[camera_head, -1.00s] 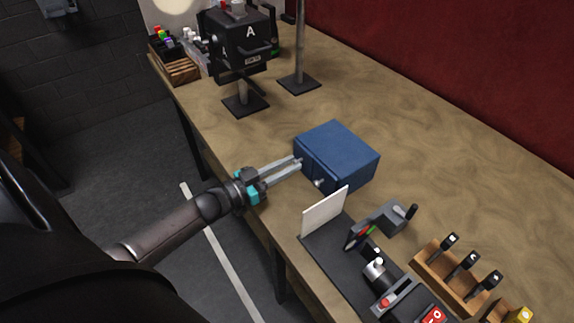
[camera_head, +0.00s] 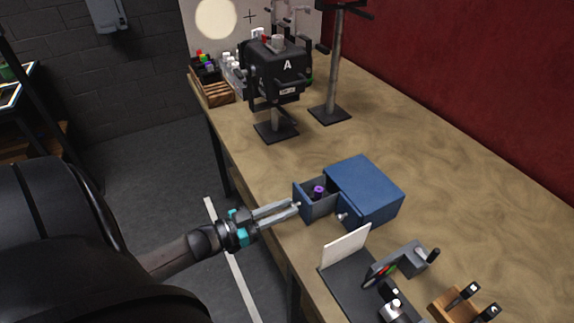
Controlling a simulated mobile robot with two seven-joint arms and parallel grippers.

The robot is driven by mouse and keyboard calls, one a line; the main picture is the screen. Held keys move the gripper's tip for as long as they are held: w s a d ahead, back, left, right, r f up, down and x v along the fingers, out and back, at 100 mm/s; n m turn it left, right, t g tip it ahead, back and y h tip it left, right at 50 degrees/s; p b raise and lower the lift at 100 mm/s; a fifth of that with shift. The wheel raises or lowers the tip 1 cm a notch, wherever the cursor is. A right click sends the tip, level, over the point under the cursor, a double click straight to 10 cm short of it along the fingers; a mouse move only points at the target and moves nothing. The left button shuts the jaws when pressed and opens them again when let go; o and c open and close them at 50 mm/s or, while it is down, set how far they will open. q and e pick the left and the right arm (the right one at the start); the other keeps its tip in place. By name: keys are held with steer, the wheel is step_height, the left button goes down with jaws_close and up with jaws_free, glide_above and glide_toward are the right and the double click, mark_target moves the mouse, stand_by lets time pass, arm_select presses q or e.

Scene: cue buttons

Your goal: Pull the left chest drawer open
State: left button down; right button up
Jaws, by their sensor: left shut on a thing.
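The blue chest (camera_head: 372,187) stands on the table near its front edge. Its left drawer (camera_head: 314,207) is pulled out toward the front, and a purple-topped item (camera_head: 319,191) shows inside. The chest's other drawer is shut, with a small round knob (camera_head: 342,216) on its front. My left gripper (camera_head: 294,206) is at the left drawer's front, its fingers closed at the knob, which they mostly hide. My right gripper is not in view.
A white upright card (camera_head: 346,247) and a dark panel with devices (camera_head: 352,277) stand just in front and right of the chest. A black box marked A (camera_head: 277,75) on a stand and a thin pole stand (camera_head: 331,90) are farther back. The table right of the chest is clear.

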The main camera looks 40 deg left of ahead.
arm_select(q)
steer(key=c, duration=0.8)
jaws_free()
steer(key=v, duration=1.5)
steer(key=s+d+f+n+g+y+b, duration=0.1)
steer(key=s+f+n+g+y+b, duration=0.2)
steer(key=f, duration=0.9)
steer(key=s+f+n+g+y, duration=0.15)
steer(key=f+y, duration=0.25)
steer(key=f, duration=0.8)
steer(key=s+d+f+m+g+b, duration=0.2)
steer(key=s+d+f+g, duration=0.9)
steer(key=s+d+f, duration=0.3)
step_height(320, 180, down, 4)
steer(key=shift+s+d+r+m+b, duration=0.15)
steer(key=shift+d+m+b, duration=0.2)
steer(key=shift+d, duration=0.85)
